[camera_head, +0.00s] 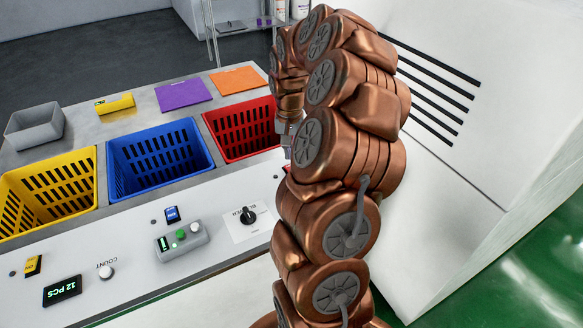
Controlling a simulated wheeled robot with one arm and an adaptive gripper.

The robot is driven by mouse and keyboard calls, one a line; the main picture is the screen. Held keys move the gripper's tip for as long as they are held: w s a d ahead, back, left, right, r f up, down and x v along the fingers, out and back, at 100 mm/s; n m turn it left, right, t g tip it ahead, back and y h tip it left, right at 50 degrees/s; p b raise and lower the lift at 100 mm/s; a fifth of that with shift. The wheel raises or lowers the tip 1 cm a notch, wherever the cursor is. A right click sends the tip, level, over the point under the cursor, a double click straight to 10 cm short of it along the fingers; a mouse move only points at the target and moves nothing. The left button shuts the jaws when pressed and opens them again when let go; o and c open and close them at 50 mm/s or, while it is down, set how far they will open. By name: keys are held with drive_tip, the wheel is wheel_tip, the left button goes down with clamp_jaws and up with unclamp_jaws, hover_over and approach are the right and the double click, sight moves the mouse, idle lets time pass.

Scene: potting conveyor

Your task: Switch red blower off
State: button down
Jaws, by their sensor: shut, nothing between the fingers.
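No red blower is plainly visible in the head view. A black rotary knob (248,216) sits on a white label plate at the right end of the white control panel (130,277); its lettering is partly hidden and too small to read surely. A grey control box (181,240) with a green button and smaller white buttons stands left of the knob. My gripper (287,148) is seen only in part behind my copper arm, above the panel's far edge and beside the red crate. It is shut and empty, apart from the knob. My arm hides the area to the right.
Yellow (48,192), blue (160,160) and red (240,131) crates line the bench behind the panel. A grey bin (34,127) stands at far left. A white cabinet (450,110) with dark slots rises at right. A count display (62,291) is at lower left.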

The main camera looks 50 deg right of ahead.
sight(288, 167)
drive_tip(key=shift+r, duration=1.65)
drive_tip(key=shift+a+r, duration=0.1)
drive_tip(key=shift+a, duration=0.2)
drive_tip(key=s+a+r+n, duration=0.2)
drive_tip(key=a+r+n, duration=0.1)
drive_tip(key=a, duration=0.7)
drive_tip(key=s+a+r+n, duration=0.2)
drive_tip(key=s+a+n, duration=0.1)
drive_tip(key=a, duration=0.7)
drive_tip(key=s+a+f+n+g, duration=0.1)
drive_tip(key=s+a+n, duration=0.1)
drive_tip(key=s+a, duration=0.4)
drive_tip(key=s+a+n, duration=0.1)
drive_tip(key=s+a, duration=0.4)
drive_tip(key=s, duration=0.7)
drive_tip(key=shift+s+a+f+n+g, duration=0.35)
drive_tip(key=shift+s+a+n+g, duration=0.05)
